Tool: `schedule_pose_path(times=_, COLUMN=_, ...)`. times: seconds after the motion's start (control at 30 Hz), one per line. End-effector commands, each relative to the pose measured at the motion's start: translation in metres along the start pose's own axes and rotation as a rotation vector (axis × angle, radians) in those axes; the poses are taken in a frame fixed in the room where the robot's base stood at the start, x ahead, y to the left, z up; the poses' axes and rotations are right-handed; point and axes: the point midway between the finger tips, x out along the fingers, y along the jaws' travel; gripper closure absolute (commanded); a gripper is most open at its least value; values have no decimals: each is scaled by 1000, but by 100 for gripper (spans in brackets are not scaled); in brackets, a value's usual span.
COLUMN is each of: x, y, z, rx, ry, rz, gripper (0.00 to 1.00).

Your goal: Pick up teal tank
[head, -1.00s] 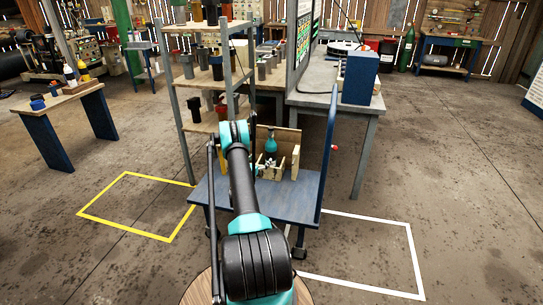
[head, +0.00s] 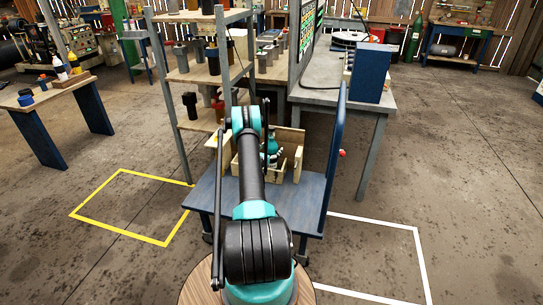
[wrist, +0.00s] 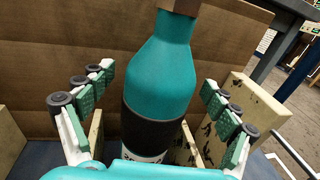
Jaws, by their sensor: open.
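The teal tank (wrist: 165,75) stands upright in a wooden holder on the blue cart. It has a teal shoulder, a dark band and a brown top cut off by the upper edge of the wrist view. My gripper (wrist: 155,92) is open, with one padded finger on each side of the tank and visible gaps between. In the head view the tank (head: 272,146) is partly hidden behind my arm and gripper.
The wooden holder (head: 291,163) has a tall back panel and side blocks around the tank. A shelf rack (head: 196,75) stands behind left, a grey workbench (head: 345,95) behind right.

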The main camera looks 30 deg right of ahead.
Motion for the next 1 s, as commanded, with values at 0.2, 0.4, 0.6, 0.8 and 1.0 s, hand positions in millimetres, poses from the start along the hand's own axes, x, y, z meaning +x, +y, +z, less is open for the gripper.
schedule_pose_path(times=0.2, x=0, y=-1, z=0, rx=0, ry=0, rz=1, gripper=11)
schedule_pose_path(times=0.4, x=0, y=-1, z=0, rx=0, ry=0, rz=1, gripper=32)
schedule_pose_path(times=0.6, x=0, y=-1, z=0, rx=0, ry=0, rz=1, gripper=57)
schedule_pose_path(times=0.8, x=0, y=-1, z=0, rx=1, ry=0, rz=1, gripper=82)
schedule_pose_path(times=1.0, x=0, y=0, z=1, rx=-1, ry=-1, rz=1, gripper=96)
